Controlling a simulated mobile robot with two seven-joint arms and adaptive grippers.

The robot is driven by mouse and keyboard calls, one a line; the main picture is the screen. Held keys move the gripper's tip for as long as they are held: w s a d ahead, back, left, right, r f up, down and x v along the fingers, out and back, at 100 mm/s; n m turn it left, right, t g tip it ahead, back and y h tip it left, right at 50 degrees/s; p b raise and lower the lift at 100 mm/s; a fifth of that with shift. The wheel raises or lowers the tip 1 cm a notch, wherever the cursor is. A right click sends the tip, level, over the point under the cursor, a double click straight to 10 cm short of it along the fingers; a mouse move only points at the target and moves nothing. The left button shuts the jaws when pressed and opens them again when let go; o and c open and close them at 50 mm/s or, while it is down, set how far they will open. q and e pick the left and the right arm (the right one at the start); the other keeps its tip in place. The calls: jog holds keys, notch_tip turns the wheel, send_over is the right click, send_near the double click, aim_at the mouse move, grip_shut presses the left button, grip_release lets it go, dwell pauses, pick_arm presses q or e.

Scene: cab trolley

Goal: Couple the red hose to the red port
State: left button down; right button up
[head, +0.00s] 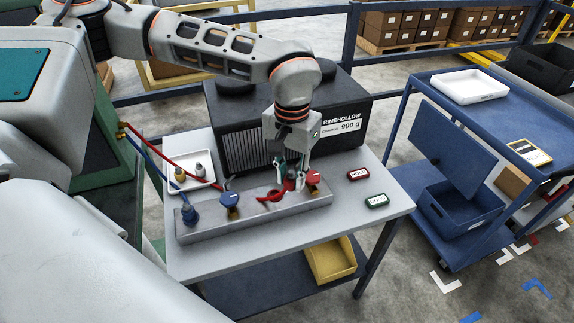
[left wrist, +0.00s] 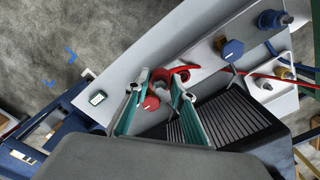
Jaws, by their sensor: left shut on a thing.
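The red hose (head: 188,165) comes from the machine at the left and runs to the table. Its curved red end (head: 268,197) lies by the grey metal block, and this red curve also shows in the left wrist view (left wrist: 181,70). My left gripper (head: 290,182) points down over the right part of the block, shut on a red piece that appears to be the hose end. A red hexagonal cap (head: 313,177) sits beside the fingers; it also shows in the left wrist view (left wrist: 151,103). The red port's opening is hidden by the fingers. My right gripper is not in view.
The grey block (head: 205,234) also carries a blue cap (head: 230,198) and a blue coupling (head: 189,214). A white tray (head: 180,187) with small fittings lies behind. A black ribbed unit (head: 232,110) stands behind the gripper. Red and green labels lie right.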

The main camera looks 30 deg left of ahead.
pick_arm(q)
jog(key=shift+s+a, duration=0.1)
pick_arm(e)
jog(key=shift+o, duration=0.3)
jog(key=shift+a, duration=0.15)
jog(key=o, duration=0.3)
pick_arm(q)
jog(key=n, duration=0.5)
jog(key=shift+w+a+f+n, duration=0.15)
jog(key=shift+w+f+n, duration=0.05)
jog(key=shift+w+n, duration=0.2)
jog(key=n, duration=0.6)
jog(key=shift+w+a+f+n, duration=0.25)
jog(key=shift+w+a+n, duration=0.05)
jog(key=shift+w+n, duration=0.1)
jog(key=w+a+f+n, duration=0.1)
jog(key=a+n, duration=0.2)
jog(key=n, duration=1.3)
jog(key=w+a+f+n+p, duration=0.1)
jog(key=a+f+n, duration=0.1)
jog(key=n, duration=1.5)
jog(key=shift+w+a, duration=0.15)
jog(key=shift+a, duration=0.4)
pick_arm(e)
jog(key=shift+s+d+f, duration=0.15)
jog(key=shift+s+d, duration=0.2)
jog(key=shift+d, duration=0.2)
